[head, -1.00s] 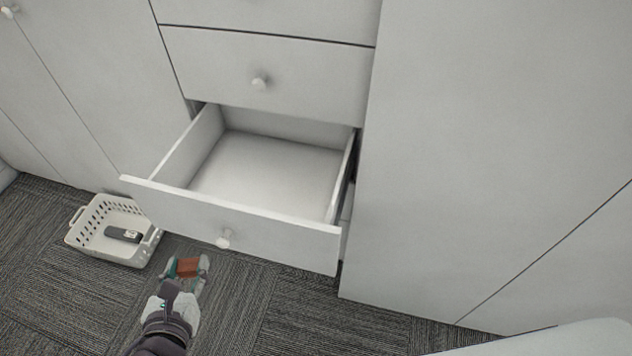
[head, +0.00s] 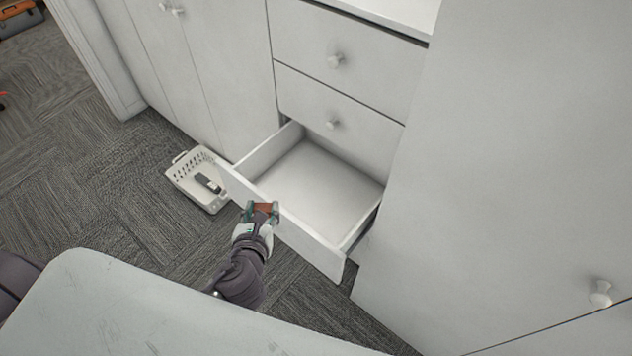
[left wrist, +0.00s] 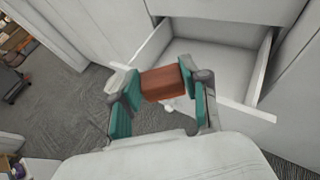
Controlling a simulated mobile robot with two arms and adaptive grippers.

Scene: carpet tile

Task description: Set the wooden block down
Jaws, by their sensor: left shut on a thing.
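The wooden block (left wrist: 165,83) is reddish brown and sits between the fingers of my left gripper (head: 262,212). The gripper is shut on it, as the left wrist view (left wrist: 165,88) shows. In the head view the block (head: 263,207) is partly covered by the fingers. My left gripper holds it up in front of the open drawer (head: 325,178), overlapping the drawer's front panel in the picture. The drawer looks empty inside. My right gripper is not in view.
A white basket (head: 182,182) with a dark object (head: 208,183) in it stands on the carpet left of the drawer. Closed drawers with round knobs (head: 334,124) are above. Carpet (head: 95,195) is clear to the left. A pale surface (head: 110,310) fills the lower left.

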